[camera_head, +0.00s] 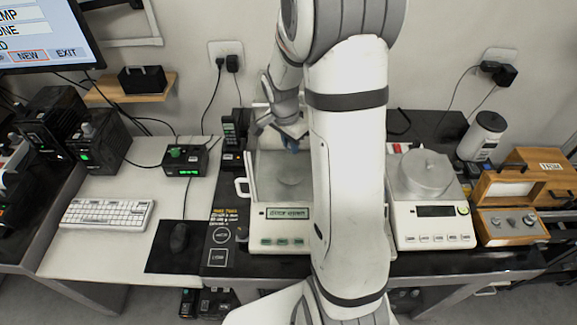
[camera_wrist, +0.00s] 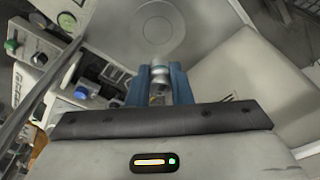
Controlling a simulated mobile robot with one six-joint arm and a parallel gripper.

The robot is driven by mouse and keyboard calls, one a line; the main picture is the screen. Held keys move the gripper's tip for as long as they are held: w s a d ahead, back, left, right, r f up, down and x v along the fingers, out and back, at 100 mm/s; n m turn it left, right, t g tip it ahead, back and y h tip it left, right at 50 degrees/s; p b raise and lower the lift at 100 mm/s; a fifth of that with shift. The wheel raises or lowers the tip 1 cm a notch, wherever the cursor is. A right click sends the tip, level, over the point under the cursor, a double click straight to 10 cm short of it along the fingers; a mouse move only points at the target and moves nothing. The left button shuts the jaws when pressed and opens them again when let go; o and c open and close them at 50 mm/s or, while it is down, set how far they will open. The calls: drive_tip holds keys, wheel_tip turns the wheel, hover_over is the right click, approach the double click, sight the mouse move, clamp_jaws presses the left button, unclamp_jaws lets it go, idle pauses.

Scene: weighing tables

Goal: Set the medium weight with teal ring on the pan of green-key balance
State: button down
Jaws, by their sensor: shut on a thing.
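My gripper (camera_wrist: 160,88) is shut on a small shiny metal weight (camera_wrist: 160,71), held upright between its blue fingers. Its ring colour cannot be made out. In the head view my gripper (camera_head: 291,144) is above the rear of the left balance (camera_head: 250,222), whose front keys look green. That balance's round pan (camera_head: 288,181) is bare where visible; my arm hides its right side. In the wrist view the pan (camera_wrist: 158,27) lies just beyond the weight. The weight looks apart from the pan, but the height gap is unclear.
A second balance (camera_head: 405,236) with grey keys and a large round pan (camera_head: 427,178) stands right. A wooden weight box (camera_head: 520,190) is at the far right. A white handle (camera_head: 241,187) and upright panel flank the left balance. A small green-topped device (camera_head: 186,160) stands left.

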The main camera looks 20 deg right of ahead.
wheel_tip(320, 180, down, 9)
drive_tip(key=b, duration=0.4)
drive_tip(key=shift+s, duration=0.1)
drive_tip(key=shift+s+r, duration=0.1)
drive_tip(key=c, duration=1.3)
unclamp_jaws()
wheel_tip(320, 180, up, 12)
drive_tip(key=a+b, duration=0.1)
drive_tip(key=shift+s+a, duration=0.35)
